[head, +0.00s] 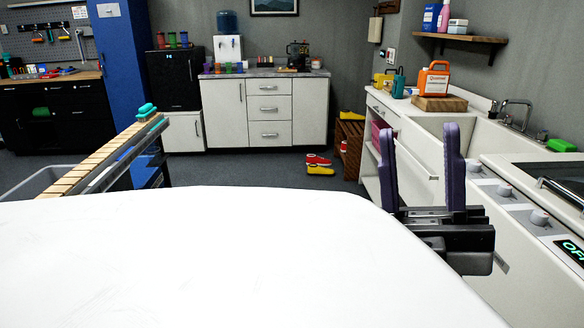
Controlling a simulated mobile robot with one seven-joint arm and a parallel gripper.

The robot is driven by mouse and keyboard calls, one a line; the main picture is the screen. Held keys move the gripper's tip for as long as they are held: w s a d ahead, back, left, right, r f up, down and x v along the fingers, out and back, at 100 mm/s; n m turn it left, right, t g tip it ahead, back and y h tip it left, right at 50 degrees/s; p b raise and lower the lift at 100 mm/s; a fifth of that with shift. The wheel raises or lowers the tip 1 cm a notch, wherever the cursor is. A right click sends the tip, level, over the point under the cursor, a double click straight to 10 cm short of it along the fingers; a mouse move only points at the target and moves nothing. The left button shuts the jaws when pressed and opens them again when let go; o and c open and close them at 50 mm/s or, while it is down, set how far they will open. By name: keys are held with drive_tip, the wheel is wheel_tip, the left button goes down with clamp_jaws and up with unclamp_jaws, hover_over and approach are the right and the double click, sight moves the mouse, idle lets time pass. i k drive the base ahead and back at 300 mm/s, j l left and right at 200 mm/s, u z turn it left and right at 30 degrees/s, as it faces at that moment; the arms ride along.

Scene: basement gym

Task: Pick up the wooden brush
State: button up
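I cannot make out a wooden brush for certain in the head view. Small teal, rounded objects (146,110) lie at the far end of a wooden slatted top (98,162) on the left; I cannot tell whether one is a brush. My gripper (420,150) is at the right, with its two purple fingers upright and wide apart. Nothing is between them. It appears in front of the white sink counter, well to the right of the teal objects.
A white counter with a sink (436,128) runs along the right, bearing an orange jug (433,80) on a wooden block. A stove (535,190) is at the near right. White cabinets (265,110) stand at the back.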

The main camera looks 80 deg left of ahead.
sight(387, 90)
drive_tip(key=u, duration=2.3)
